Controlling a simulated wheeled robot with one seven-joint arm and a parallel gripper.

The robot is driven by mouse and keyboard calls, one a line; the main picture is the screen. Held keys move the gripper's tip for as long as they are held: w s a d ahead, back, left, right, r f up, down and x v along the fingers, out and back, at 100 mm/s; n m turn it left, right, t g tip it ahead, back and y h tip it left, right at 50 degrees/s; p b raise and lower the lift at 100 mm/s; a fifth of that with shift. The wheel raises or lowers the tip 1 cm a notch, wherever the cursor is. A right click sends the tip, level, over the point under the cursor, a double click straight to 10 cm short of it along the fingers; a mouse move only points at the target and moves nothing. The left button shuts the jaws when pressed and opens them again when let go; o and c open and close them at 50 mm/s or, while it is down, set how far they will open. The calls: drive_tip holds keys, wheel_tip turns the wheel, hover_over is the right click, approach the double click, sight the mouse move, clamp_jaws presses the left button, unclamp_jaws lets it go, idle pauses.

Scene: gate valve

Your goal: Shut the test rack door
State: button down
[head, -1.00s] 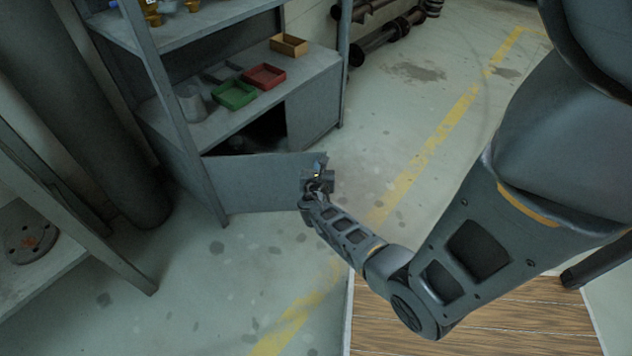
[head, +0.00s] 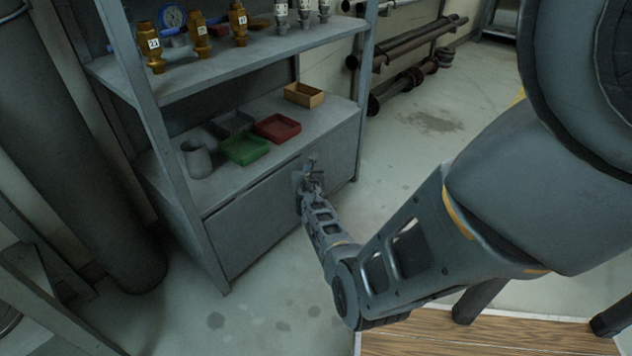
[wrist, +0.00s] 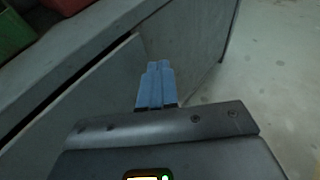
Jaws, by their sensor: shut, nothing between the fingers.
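The test rack door (head: 255,228) is the grey panel at the lower left of the rack front. It stands almost flush with the front, and its inside is hidden. In the wrist view the door (wrist: 88,105) shows a narrow dark slit along its top, and its free edge sits slightly proud of the neighbouring panel (wrist: 195,40). My gripper (head: 311,164) is at the door's free edge, by the middle of the rack front. Its blue fingers (wrist: 156,85) are together and empty, over the door's edge; I cannot tell whether they touch it.
The rack shelf (head: 220,180) above the door holds a green tray (head: 243,149), a red tray (head: 277,128), an orange box (head: 303,94) and a grey jug (head: 196,158). Valves stand on the upper shelf. Floor is clear right of the rack; pipes (head: 405,75) lie behind.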

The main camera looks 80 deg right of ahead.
drive_tip(key=shift+w+d, duration=0.55)
drive_tip(key=shift+w, duration=0.1)
drive_tip(key=shift+w+d+r, duration=0.1)
drive_tip(key=shift+w+r, duration=0.05)
drive_tip(key=shift+w, duration=0.15)
